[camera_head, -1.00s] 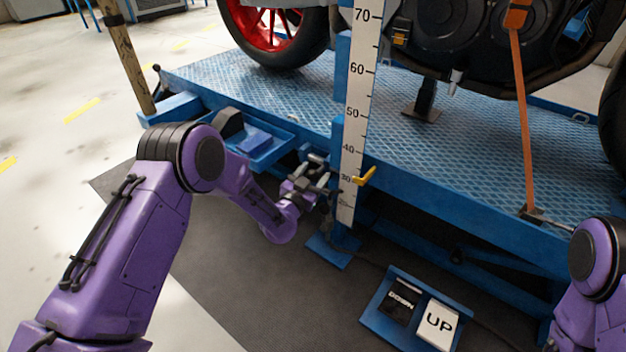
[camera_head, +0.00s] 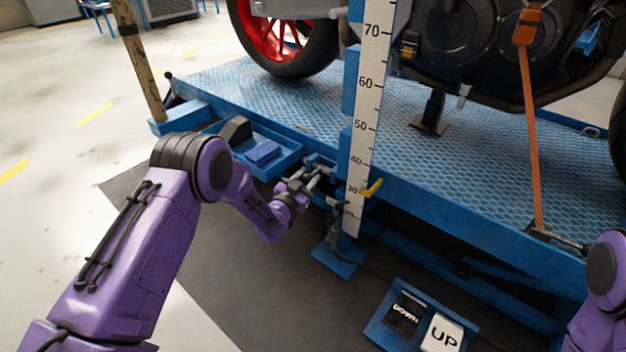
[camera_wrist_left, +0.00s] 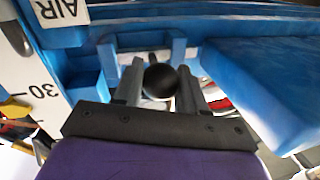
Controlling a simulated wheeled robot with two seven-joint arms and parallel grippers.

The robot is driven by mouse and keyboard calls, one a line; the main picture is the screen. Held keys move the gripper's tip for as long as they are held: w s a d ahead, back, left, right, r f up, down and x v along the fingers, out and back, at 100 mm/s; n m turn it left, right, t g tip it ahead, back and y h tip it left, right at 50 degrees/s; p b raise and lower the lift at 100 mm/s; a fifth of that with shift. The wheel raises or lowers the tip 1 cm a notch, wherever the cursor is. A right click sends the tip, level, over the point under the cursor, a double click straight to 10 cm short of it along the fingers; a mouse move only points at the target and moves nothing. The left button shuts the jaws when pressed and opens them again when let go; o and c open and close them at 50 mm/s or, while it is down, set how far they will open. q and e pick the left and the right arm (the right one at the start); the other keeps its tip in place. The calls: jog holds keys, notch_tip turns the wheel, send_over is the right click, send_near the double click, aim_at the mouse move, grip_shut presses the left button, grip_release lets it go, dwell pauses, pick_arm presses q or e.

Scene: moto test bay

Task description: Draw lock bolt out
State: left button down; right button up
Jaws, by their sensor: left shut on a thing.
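The lock bolt shows in the left wrist view as a dark round end (camera_wrist_left: 160,80) in front of a blue bracket (camera_wrist_left: 108,60). My left gripper (camera_wrist_left: 160,92) has one finger on each side of it and is shut on it. In the head view my left gripper (camera_head: 312,175) is at the front edge of the blue lift platform (camera_head: 440,205), just left of the white height scale (camera_head: 362,130). The bolt is mostly hidden by the fingers there. I cannot tell how deep the bolt sits. My right gripper is out of view.
A yellow handle (camera_head: 372,187) sticks out beside the scale, close to my left gripper. A blue tray (camera_head: 285,163) hangs on the platform edge to the left. A DOWN/UP pedal box (camera_head: 378,331) stands on the dark floor mat. A motorcycle (camera_head: 460,45) stands on the platform.

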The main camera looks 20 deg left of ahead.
pick_arm(q)
jog(key=shift+a+r, duration=0.1)
jog(key=shift+a, duration=0.25)
jog(key=c, duration=0.7)
grip_release()
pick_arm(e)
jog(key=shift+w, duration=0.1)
pick_arm(q)
jog(key=shift+d, duration=0.1)
jog(key=shift+s, duration=0.15)
jog(key=s, duration=0.1)
jog(key=s+p, duration=0.2)
jog(key=shift+s+a+r, duration=0.1)
jog(key=shift+a+r, duration=0.05)
jog(key=shift+a, duration=0.1)
jog(key=s+a+p, duration=0.1)
jog(key=s+p, duration=0.1)
jog(key=s, duration=0.5)
jog(key=shift+f, duration=0.2)
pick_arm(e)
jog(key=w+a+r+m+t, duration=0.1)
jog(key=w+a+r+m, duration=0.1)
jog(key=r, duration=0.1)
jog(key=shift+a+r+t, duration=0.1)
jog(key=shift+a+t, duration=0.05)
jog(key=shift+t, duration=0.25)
pick_arm(q)
jog(key=shift+a, duration=0.1)
